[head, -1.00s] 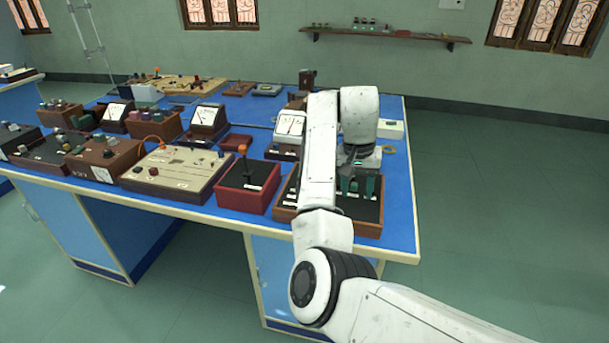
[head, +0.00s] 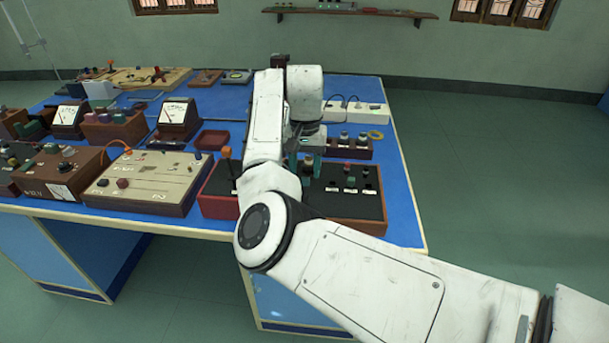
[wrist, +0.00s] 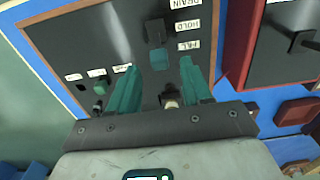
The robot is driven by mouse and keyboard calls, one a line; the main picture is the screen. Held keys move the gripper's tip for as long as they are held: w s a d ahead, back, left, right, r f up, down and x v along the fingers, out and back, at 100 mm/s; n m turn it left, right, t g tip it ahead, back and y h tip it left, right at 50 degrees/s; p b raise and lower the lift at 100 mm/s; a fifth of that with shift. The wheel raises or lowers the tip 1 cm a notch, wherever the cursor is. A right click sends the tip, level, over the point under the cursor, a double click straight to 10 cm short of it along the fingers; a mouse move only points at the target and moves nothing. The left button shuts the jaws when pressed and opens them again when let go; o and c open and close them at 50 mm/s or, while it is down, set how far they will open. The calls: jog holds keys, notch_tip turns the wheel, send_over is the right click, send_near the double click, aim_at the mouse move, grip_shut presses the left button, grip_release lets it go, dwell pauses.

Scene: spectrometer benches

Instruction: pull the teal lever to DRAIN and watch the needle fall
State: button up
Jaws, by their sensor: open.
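In the wrist view, a dark panel (wrist: 122,35) in a wooden frame carries upside-down labels DRAIN, HOLD and FILL beside a slot. A dark block (wrist: 155,30), apparently the lever's handle, stands beside HOLD. A greyish teal part (wrist: 158,58) sits near FILL; I cannot tell whether they are one piece. My gripper (wrist: 158,64) is open, its two teal fingers above the panel on either side of the slot's line. Nothing is visibly held. In the head view, my gripper (head: 306,165) is mostly behind my arm, over the left part of the wooden box (head: 345,225). No needle shows clearly for this panel.
A red box with an orange-tipped lever (head: 226,153) stands to the left of the panel, partly behind my arm. A beige panel (head: 135,183) and meters (head: 177,115) stand further left. A power strip (head: 355,112) lies behind. Small knobs (wrist: 98,88) share the panel.

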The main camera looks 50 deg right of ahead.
aim_at(305, 178)
jog(key=shift+f, duration=1.6)
grip_shut()
